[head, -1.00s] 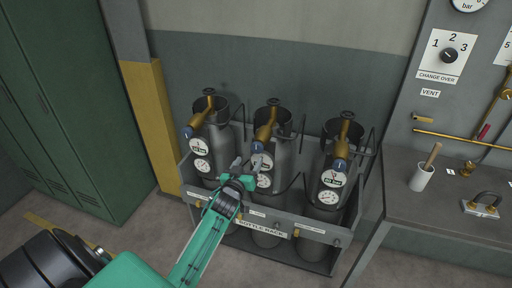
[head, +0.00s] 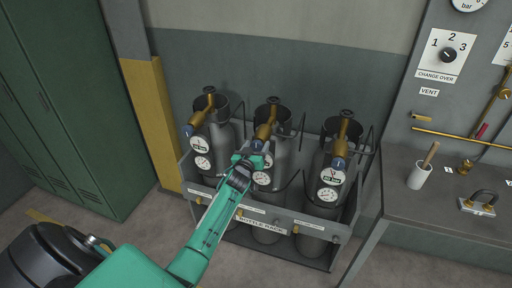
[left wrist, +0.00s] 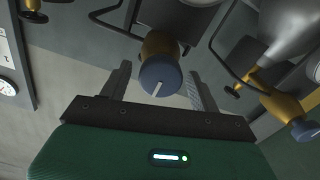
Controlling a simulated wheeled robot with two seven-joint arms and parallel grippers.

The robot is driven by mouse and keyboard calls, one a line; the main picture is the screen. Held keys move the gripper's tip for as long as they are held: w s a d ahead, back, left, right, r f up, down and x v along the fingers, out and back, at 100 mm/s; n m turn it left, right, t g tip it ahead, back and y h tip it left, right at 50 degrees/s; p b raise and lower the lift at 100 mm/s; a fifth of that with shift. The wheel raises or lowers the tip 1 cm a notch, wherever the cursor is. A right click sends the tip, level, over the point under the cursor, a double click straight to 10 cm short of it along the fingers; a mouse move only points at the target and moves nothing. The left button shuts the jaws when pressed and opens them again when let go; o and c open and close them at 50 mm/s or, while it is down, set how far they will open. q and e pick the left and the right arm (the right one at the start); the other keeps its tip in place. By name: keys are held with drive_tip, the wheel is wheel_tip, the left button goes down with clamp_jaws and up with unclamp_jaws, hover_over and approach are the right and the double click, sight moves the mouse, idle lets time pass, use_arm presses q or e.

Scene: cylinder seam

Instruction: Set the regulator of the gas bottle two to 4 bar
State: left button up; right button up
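Three grey gas bottles stand in the bottle rack (head: 262,226), each with a brass regulator and a blue knob. I take the middle bottle (head: 281,158) as bottle two; the small rack labels are not readable. Its brass regulator (head: 264,131) leans toward me, and its blue knob (left wrist: 160,82) with a white pointer line faces the left wrist camera. My left gripper (head: 252,159) is open, with one finger on each side of this knob and a visible gap on both sides. It covers part of the middle bottle's gauges (head: 262,179), whose reading I cannot make out.
The left bottle (head: 219,139) and right bottle (head: 325,158) stand close on either side, with wire guards between them. A green locker (head: 75,100) is at the left. At the right are a grey workbench (head: 400,216) and a panel with a change-over dial (head: 448,55).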

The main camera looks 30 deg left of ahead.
use_arm(q)
drive_tip(key=c, duration=0.8)
drive_tip(key=shift+c, duration=0.2)
